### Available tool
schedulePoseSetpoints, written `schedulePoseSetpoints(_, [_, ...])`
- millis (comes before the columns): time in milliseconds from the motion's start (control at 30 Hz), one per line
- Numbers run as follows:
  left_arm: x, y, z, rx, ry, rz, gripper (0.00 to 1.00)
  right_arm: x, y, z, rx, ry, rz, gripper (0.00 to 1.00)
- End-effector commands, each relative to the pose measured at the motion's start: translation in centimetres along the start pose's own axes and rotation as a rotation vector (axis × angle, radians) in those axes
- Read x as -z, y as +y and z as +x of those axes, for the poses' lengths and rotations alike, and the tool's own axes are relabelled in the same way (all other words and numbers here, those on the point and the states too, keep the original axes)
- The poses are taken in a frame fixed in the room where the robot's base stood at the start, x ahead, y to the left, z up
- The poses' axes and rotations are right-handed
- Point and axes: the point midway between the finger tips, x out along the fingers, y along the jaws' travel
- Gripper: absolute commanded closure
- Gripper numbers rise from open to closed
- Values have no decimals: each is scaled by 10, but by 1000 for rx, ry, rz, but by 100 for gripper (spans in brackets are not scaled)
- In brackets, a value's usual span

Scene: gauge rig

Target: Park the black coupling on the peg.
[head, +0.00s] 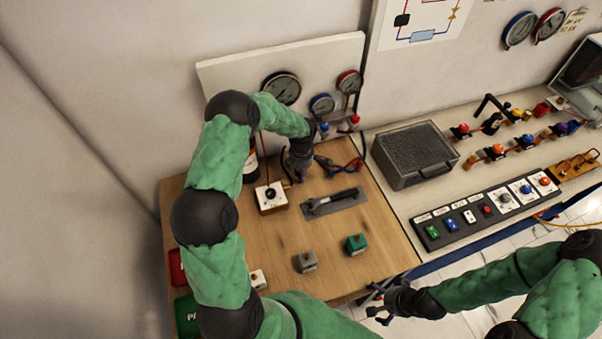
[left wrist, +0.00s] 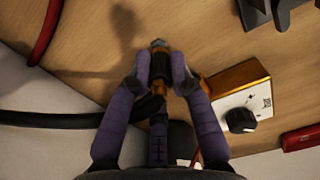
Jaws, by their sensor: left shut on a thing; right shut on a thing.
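My left gripper (head: 298,172) is low over the back of the wooden table, beside the white-topped box. In the left wrist view its fingers (left wrist: 160,72) are shut on the black coupling (left wrist: 158,47), a small dark piece with brass-coloured parts. A black hose (left wrist: 60,119) runs left from behind the fingers. The fingers hide most of the coupling. I cannot make out the peg for certain in either view. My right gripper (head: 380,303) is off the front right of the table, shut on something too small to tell.
The brass-sided box (head: 271,198) with a black knob stands close to my left gripper. A grey tray with a dark tool (head: 333,203), a grey block (head: 306,262) and a green block (head: 356,244) are on the table. A dark case (head: 413,155) stands right.

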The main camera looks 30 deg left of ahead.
Motion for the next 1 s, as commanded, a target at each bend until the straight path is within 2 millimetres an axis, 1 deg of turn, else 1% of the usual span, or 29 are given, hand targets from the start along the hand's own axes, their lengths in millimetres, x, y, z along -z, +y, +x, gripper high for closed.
schedulePoseSetpoints(33, [1, -2, 8, 6, 3, 1, 100, -4, 5, 11, -4, -11, 16, 12])
schedulePoseSetpoints(267, [2, -4, 7, 9, 6, 1, 100, -4, 5, 10, -4, -13, 16, 12])
schedulePoseSetpoints(767, [1, -4, -9, 9, 5, 2, 100, -4, 4, 8, -4, -14, 18, 12])
schedulePoseSetpoints(1000, [1, -2, -10, 6, 3, 1, 100, -4, 4, 8, -4, -14, 19, 12])
